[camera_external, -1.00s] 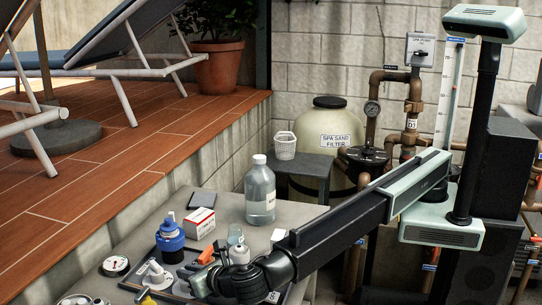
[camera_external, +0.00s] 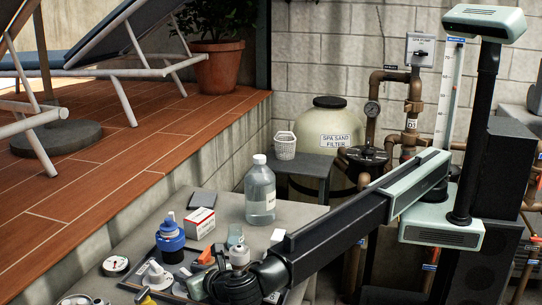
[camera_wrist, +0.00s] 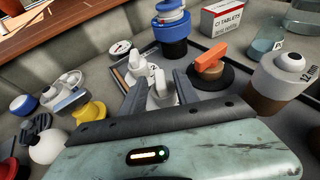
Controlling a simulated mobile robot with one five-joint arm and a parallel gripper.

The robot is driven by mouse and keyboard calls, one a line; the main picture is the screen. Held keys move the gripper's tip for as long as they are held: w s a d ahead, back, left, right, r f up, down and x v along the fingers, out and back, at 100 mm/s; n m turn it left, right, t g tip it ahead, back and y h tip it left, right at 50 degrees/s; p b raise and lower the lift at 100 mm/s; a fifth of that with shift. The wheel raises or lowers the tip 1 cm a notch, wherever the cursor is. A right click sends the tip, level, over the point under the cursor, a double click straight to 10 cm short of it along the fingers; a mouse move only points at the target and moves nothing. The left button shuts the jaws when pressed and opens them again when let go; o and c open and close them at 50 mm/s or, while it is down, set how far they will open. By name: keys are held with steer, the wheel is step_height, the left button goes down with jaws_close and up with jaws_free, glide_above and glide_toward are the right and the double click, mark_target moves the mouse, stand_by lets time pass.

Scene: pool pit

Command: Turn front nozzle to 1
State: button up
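A white nozzle fitting (camera_wrist: 160,92) stands between the two dark fingers of my gripper (camera_wrist: 153,82) in the wrist view. The fingers are apart, with a visible gap beside the fitting. A second white nozzle (camera_wrist: 140,66) stands just behind it, on the dark tray; a white fitting also shows on the tray in the external view (camera_external: 157,273). I cannot read any number marks on the nozzles. In the external view my black wrist is low over the tray's front right, and my fingertips cannot be made out clearly.
A blue canister (camera_external: 170,240), a tablets box (camera_external: 200,223) and a clear bottle (camera_external: 260,192) stand behind. Yellow and white parts crowd the left.

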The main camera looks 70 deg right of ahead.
steer(key=p+v, duration=0.3)
steer(key=v, duration=0.4)
steer(key=shift+s+a+r, duration=0.15)
steer(key=shift+s, duration=0.15)
